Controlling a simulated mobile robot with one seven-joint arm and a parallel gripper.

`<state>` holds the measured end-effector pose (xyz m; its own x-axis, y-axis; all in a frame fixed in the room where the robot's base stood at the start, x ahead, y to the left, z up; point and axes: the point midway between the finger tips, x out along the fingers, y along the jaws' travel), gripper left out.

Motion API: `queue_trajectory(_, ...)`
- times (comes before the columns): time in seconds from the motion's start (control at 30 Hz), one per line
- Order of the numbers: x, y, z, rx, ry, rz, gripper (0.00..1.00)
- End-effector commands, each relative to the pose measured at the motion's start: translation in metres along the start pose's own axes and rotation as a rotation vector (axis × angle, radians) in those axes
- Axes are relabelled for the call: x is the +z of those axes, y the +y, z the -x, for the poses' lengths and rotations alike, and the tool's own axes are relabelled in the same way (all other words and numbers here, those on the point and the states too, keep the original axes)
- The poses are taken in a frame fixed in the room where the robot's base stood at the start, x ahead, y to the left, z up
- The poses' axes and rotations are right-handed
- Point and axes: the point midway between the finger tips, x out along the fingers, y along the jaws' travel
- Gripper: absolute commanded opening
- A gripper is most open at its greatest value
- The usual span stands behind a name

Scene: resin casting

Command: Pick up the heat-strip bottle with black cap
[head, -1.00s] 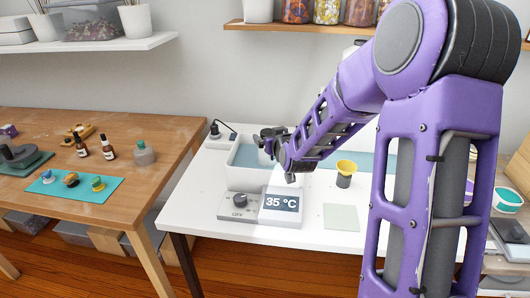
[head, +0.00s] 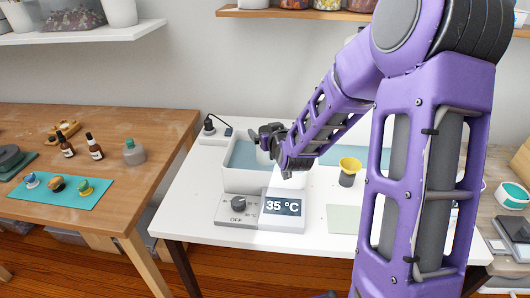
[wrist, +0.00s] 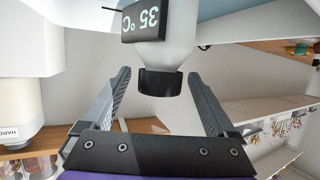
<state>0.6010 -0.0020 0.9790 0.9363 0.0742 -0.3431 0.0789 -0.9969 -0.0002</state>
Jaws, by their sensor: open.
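In the wrist view, which is upside down, a pale bottle (wrist: 185,42) with a black cap (wrist: 160,83) is straight ahead. A dark strip (wrist: 140,28) reading 35 °C shows on or against its body. My gripper (wrist: 158,76) is open, one finger on each side of the cap in the picture. I see no contact, and the depth between fingers and cap is hard to judge.
A control box (head: 258,212) with a knob and a 35 °C display stands in front of the bath. A yellow-topped cup (head: 348,172) is to its right. A wooden table (head: 105,125) at left holds small bottles and a teal mat (head: 70,203). Another labelled bottle (wrist: 18,100) is at the wrist view's left.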

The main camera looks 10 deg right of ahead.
Motion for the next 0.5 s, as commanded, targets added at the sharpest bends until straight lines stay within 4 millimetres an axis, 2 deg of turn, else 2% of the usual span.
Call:
queue_trajectory(0.07,0.0000,0.0000,0.0000,0.000,0.000,0.000,0.92)
queue_trajectory(0.1,0.0000,0.0001,0.0000,0.000,0.000,0.000,0.88)
queue_trajectory(0.5,-0.0002,0.0001,-0.0002,0.000,0.000,0.000,0.16)
